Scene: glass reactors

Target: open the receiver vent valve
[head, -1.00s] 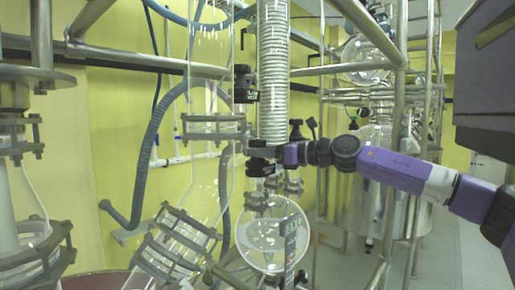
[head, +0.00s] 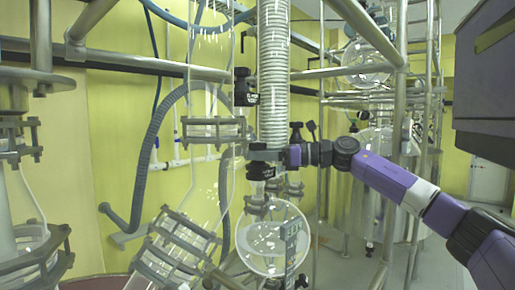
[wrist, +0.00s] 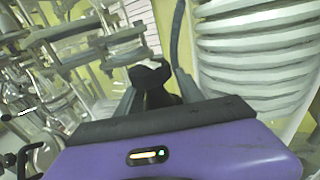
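The round glass receiver (head: 272,240) hangs low in the middle of the head view. A black valve body (head: 261,171) sits on its neck, below the ribbed condenser column. My gripper (head: 262,153) reaches in from the right at the height of this valve's top. In the wrist view, a black handle (wrist: 152,78) stands between the two spread fingers of my gripper (wrist: 157,95). I cannot tell whether the fingers touch it. The lower part of the handle is hidden behind the gripper's body.
The ribbed condenser (head: 273,75) rises just above my gripper and fills the right of the wrist view (wrist: 255,55). Another black valve (head: 244,86) is higher, left of the condenser. A clamped glass flange (head: 213,130) stands at the left. Steel frame pipes (head: 360,25) surround the area.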

